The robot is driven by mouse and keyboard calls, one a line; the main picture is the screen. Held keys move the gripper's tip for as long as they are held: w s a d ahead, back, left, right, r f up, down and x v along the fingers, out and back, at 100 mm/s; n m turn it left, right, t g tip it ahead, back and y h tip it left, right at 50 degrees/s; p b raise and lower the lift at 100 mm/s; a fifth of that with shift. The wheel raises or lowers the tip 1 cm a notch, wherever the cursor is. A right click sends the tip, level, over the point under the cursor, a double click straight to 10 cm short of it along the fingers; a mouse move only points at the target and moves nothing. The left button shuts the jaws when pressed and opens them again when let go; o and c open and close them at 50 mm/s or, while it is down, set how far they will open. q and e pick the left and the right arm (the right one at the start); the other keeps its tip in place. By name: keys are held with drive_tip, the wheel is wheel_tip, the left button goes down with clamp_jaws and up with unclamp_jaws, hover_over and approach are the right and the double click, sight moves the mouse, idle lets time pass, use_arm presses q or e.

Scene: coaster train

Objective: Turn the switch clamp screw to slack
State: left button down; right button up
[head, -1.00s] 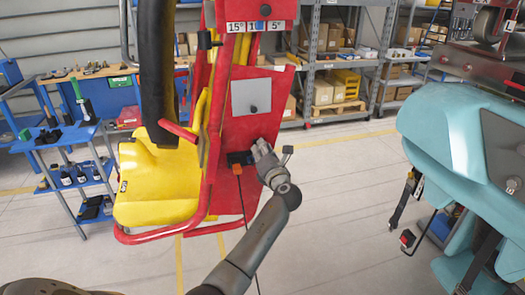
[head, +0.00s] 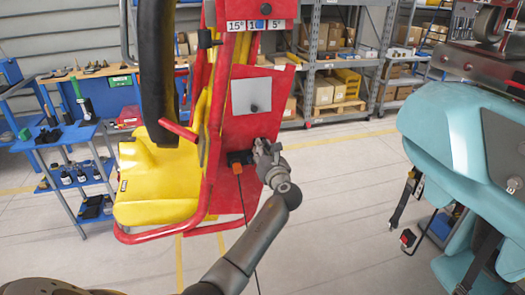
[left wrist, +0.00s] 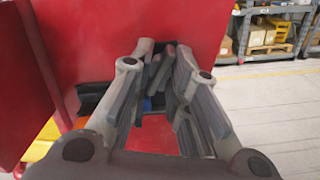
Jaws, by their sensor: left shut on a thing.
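A red seat-back panel stands in the middle of the head view, with a small black switch unit (head: 240,157) and an orange part (head: 237,168) at its lower part. My left gripper (head: 265,150) is right at this unit, at the panel's right edge. Its fingers are shut on a small dark grey piece (left wrist: 155,68), which I take as the clamp screw's handle; the fingers hide most of it. In the left wrist view my left gripper (left wrist: 160,75) reaches into a dark recess by the red panel. My right gripper is not in view.
The yellow seat (head: 155,185) with red tube frame is left of my arm. A teal coaster car (head: 460,140) hangs at the right with a strap and buckle. A black cable hangs below the switch. The floor between is clear; shelves (head: 345,60) stand behind.

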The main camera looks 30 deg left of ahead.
use_arm(q)
drive_tip(key=n+b, duration=0.5)
drive_tip(key=n, duration=0.3)
drive_tip(key=n+b, duration=0.6)
drive_tip(key=n, duration=0.3)
drive_tip(key=n+b, duration=0.5)
drive_tip(key=n, duration=0.3)
drive_tip(key=shift+f+b, duration=0.25)
drive_tip(key=shift+b, duration=0.05)
drive_tip(key=c, duration=2.1)
unclamp_jaws()
drive_tip(key=shift+r+n+b, duration=0.15)
drive_tip(key=shift+n+b, duration=1)
drive_tip(key=shift+n, duration=0.65)
drive_tip(key=o, duration=0.8)
